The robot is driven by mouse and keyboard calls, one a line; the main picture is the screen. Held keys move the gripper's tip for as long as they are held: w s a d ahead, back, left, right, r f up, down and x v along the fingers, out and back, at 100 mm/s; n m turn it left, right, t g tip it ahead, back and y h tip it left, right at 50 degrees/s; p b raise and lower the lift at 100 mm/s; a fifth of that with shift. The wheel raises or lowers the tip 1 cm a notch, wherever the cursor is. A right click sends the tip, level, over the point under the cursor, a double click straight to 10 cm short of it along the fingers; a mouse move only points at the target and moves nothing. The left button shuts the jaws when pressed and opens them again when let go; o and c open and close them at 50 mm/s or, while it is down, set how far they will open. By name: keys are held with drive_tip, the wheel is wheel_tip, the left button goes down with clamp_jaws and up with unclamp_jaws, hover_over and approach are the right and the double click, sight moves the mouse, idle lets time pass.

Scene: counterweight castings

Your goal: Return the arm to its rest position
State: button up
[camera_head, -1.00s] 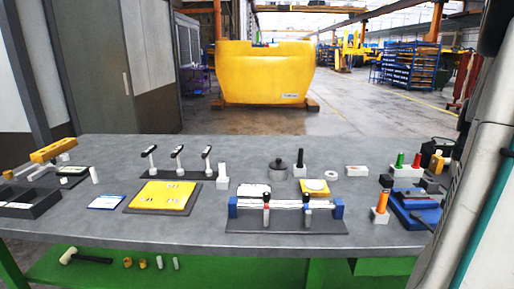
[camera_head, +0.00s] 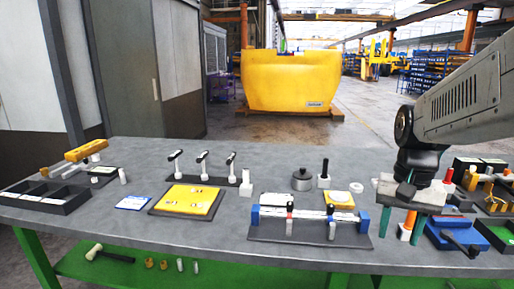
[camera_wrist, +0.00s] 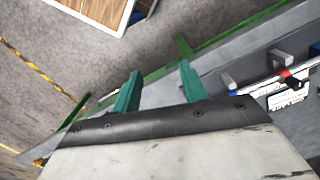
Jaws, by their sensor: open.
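My gripper (camera_head: 396,226) hangs at the right of the head view, pointing down over the front right part of the bench (camera_head: 210,240). Its two green fingers are apart with nothing between them. In the wrist view the open green fingers (camera_wrist: 158,90) show against the floor and the bench's front edge. My grey arm comes in from the right edge and hides part of the bench's right end.
A clamp fixture (camera_head: 310,228) with blue ends stands just left of my gripper. A yellow plate (camera_head: 187,199) and black tray (camera_head: 45,197) lie further left. A yellow casting (camera_head: 291,82) stands behind.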

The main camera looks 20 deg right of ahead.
drive_tip(key=s+a+n+t, duration=0.1)
drive_tip(key=a+n, duration=0.4)
drive_tip(key=a, duration=0.3)
drive_tip(key=s+a+r+n+t, duration=0.1)
drive_tip(key=a+n, duration=0.3)
drive_tip(key=a, duration=0.4)
drive_tip(key=shift+s+a+r+n, duration=0.15)
drive_tip(key=shift+s+r+n, duration=0.1)
drive_tip(key=shift+s+n, duration=0.2)
